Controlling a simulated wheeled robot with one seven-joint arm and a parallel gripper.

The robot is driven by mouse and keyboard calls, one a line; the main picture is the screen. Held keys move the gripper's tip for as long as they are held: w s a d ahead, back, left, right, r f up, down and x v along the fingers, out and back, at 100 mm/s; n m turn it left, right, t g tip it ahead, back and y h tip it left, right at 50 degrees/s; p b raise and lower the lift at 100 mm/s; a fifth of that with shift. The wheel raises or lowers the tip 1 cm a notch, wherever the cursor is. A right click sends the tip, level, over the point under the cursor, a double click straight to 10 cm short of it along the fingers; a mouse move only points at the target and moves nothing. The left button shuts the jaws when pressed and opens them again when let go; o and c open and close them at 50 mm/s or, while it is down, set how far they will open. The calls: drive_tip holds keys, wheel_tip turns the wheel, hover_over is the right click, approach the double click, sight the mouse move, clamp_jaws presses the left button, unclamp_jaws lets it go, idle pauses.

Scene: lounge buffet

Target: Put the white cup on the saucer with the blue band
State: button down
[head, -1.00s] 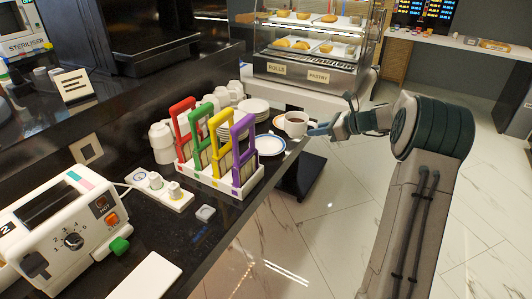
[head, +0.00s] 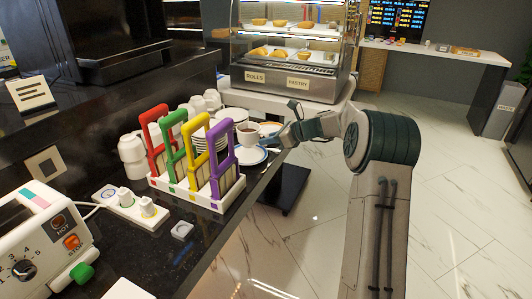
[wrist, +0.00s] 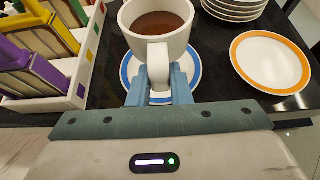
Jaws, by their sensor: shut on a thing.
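The white cup (head: 248,135) holds dark brown liquid and is upright; it also shows in the wrist view (wrist: 150,48). My gripper (wrist: 160,84) is shut on its handle, with one blue finger on each side. The saucer with the blue band (wrist: 196,77) lies on the counter under the cup in the wrist view, partly hidden by the cup and fingers. In the head view this saucer (head: 251,157) shows below the cup. I cannot tell whether the cup touches it.
A saucer with an orange band (wrist: 270,62) lies to the right in the wrist view. A plate stack (wrist: 235,8) stands behind. A white rack with coloured frames (head: 200,191) stands left of the blue-banded saucer. The counter's edge is close by.

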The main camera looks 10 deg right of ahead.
drive_tip(key=shift+w+a+f, duration=0.1)
drive_tip(key=shift+a+f, duration=0.25)
drive_tip(key=shift+f, duration=0.05)
drive_tip(key=shift+f+b, duration=0.4)
drive_tip(key=shift+f, duration=1.35)
drive_tip(key=shift+f, duration=0.1)
drive_tip(key=c, duration=1.3)
unclamp_jaws()
